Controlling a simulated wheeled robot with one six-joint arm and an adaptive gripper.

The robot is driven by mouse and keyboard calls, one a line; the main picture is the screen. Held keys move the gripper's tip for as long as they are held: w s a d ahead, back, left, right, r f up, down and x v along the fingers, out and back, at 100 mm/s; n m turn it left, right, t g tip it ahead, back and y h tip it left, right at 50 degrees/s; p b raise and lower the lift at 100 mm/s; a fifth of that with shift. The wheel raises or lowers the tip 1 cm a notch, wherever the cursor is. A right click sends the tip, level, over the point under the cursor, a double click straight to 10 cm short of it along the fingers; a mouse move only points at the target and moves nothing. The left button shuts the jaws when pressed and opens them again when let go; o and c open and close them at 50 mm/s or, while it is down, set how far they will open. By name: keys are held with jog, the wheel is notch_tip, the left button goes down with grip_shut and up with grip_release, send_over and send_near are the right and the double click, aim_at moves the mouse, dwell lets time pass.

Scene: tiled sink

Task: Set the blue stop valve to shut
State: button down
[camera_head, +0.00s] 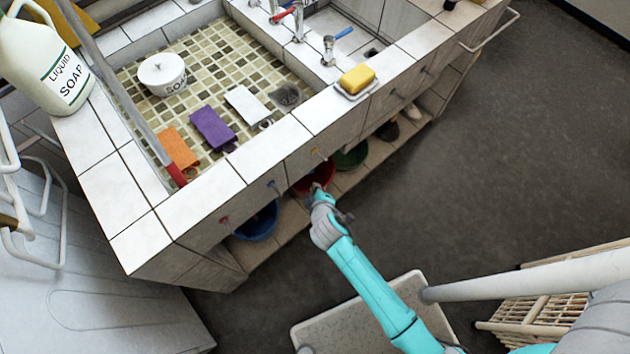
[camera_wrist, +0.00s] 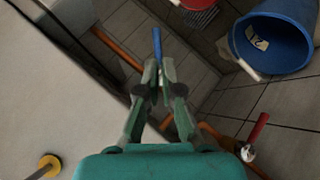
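Blue (camera_head: 258,222), red (camera_head: 320,174) and green (camera_head: 352,157) buckets stand on the low shelf. Dark floor (camera_head: 520,150) is open at right.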

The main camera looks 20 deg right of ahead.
jog(key=s+d+f+m+g+y, duration=0.1)
jog(key=d+f+m+g+y, duration=0.25)
jog(key=d+f+m, duration=0.3)
jog(key=w+d+r+m+t+y, duration=0.3)
jog(key=d+r+m+y, duration=0.1)
jog(key=d+r+y, duration=0.4)
jog(key=s+a+x, duration=0.2)
jog(key=x, duration=1.1)
jog(key=shift+s+f, duration=0.15)
jog(key=shift+f, duration=0.2)
